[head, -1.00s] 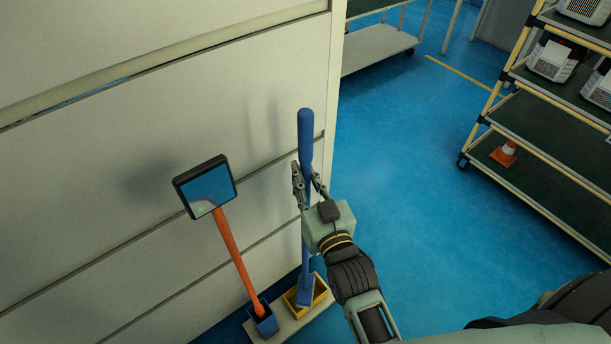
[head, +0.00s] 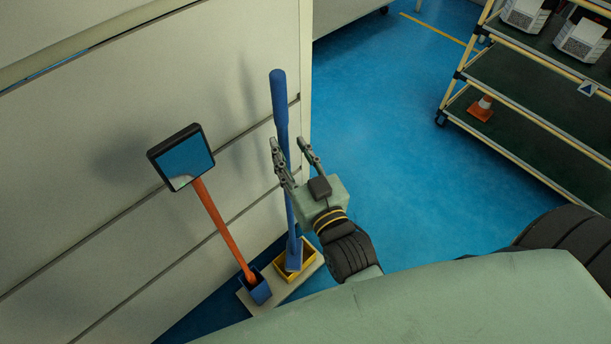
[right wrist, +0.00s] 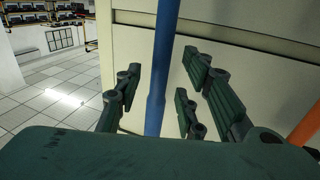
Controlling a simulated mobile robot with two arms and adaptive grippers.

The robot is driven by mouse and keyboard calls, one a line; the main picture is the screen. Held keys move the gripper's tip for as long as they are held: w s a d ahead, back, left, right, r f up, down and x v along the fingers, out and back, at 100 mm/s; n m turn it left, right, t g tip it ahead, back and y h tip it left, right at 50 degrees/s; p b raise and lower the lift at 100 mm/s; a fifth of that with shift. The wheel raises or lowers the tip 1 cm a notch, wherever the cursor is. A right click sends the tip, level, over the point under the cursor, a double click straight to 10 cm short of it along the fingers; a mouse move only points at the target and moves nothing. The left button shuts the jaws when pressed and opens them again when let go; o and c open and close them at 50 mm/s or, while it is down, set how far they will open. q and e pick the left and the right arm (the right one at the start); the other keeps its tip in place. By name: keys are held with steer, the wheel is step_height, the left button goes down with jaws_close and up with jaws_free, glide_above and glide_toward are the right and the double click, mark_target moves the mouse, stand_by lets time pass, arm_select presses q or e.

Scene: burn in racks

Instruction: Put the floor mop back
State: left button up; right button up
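The floor mop, with a blue handle (head: 281,112), stands nearly upright in the head view, its lower end in a yellow bin (head: 306,264) on a pale base by the wall. My right gripper (head: 289,147) is open beside the handle's upper part, its fingers spread. In the right wrist view the blue pole (right wrist: 161,75) runs between the open fingers (right wrist: 155,95), with gaps on both sides. My left gripper is not in view.
An orange-handled tool with a square mirror-like head (head: 183,163) leans in a blue bin (head: 257,289) left of the mop. A pale wall (head: 90,220) stands behind. A shelf rack (head: 520,125) with a cone is at right; blue floor (head: 370,130) between is clear.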

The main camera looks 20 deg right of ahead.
steer(key=s, duration=0.7)
steer(key=shift+s+b, duration=0.4)
steer(key=shift+d, duration=0.1)
steer(key=s+a+f+n+g+y, duration=0.1)
steer(key=s+f+g, duration=0.15)
steer(key=f, duration=0.95)
steer(key=s+a+f+g, duration=0.2)
steer(key=f+g, duration=0.1)
steer(key=f, duration=0.8)
steer(key=s+a+f+n+g+y, duration=0.1)
steer(key=s+f+g, duration=0.15)
steer(key=f, duration=0.95)
steer(key=s+d+f+g+h, duration=0.1)
steer(key=s+d+f+g, duration=0.1)
steer(key=s+f, duration=0.45)
steer(key=s+d+f+g, duration=0.2)
steer(key=s+f+g, duration=0.15)
steer(key=f, duration=0.55)
steer(key=s+d+f+g, duration=0.1)
steer(key=s+d+f, duration=0.2)
steer(key=s, duration=0.4)
steer(key=s+d+f+g+h, duration=0.1)
steer(key=s+d+f+g, duration=0.1)
steer(key=s+d+f, duration=0.2)
steer(key=s+d, duration=0.1)
steer(key=s, duration=0.2)
steer(key=shift+d+f+h, duration=0.15)
steer(key=shift+h, duration=0.15)
steer(key=shift+g, duration=0.25)
